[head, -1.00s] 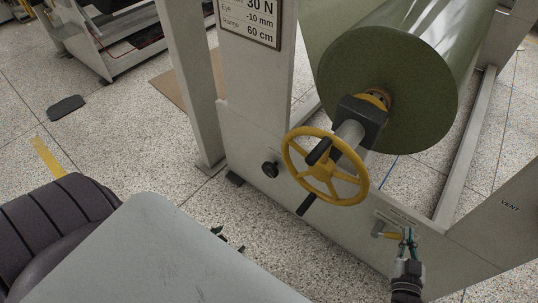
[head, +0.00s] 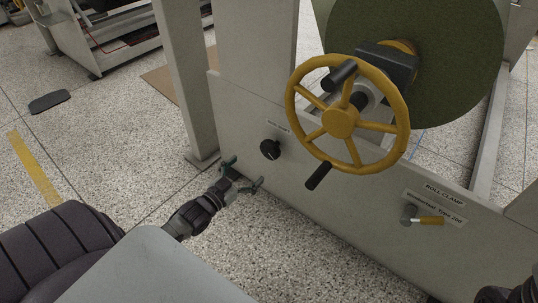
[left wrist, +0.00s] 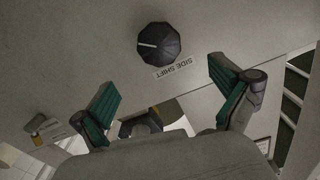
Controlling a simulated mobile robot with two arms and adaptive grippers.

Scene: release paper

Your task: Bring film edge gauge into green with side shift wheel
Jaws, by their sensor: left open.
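The side shift wheel (head: 270,149) is a small black knob on the grey machine panel, with a label above it. In the left wrist view, the black faceted knob (left wrist: 159,42) has a white pointer line and sits beside its "SIDE SHIFT" label (left wrist: 173,68). My left gripper (head: 243,174) is open just below the knob in the head view. In the wrist view the open fingers (left wrist: 163,78) have nothing between them, and the knob lies beyond their tips, apart from them. I cannot make out a film edge gauge.
A large yellow handwheel (head: 340,122) with dark grips juts out right of the knob, before a green film roll (head: 440,60). A roll clamp lever (head: 430,220) with a yellow handle is at lower right. A grey post (head: 187,80) stands left of the panel.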

